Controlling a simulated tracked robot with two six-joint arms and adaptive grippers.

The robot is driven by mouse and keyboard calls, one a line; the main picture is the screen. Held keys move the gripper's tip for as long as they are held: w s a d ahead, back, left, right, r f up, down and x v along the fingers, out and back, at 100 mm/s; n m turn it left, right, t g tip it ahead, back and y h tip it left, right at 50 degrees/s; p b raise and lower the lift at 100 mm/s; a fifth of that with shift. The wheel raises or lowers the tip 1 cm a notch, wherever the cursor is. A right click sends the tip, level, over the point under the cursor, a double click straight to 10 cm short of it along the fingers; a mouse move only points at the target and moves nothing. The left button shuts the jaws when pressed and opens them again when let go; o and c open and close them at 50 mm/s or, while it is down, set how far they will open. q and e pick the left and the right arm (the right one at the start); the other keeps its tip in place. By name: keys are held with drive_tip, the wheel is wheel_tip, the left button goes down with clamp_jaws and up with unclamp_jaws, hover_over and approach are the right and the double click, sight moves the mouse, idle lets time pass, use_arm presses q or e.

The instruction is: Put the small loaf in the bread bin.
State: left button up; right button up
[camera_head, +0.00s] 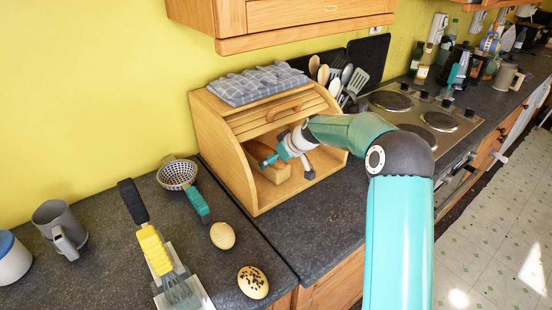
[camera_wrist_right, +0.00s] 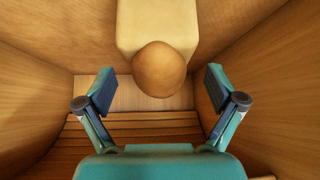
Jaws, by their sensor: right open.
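The wooden bread bin (camera_head: 237,160) stands open on the counter, its slatted front raised. My right gripper (camera_head: 287,167) reaches inside it, with its fingers apart. In the right wrist view, a rounded brown bread-like thing (camera_wrist_right: 160,70) lies ahead between the open fingers (camera_wrist_right: 160,92), with no finger visibly touching it. It overlaps a pale block (camera_wrist_right: 155,22) behind it; I cannot tell whether it is the small loaf. In the head view a brown block (camera_head: 274,167) shows inside, partly hidden by the gripper. My left gripper is not in view.
A plain roll (camera_head: 222,235) and a seeded roll (camera_head: 253,282) lie on the counter left of the bin. A folded cloth (camera_head: 257,84) lies on the bin; cabinets hang above.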

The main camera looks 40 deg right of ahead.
drive_tip(key=v, duration=0.7)
drive_tip(key=shift+b, duration=0.4)
idle(0.3)
drive_tip(key=v, duration=1.2)
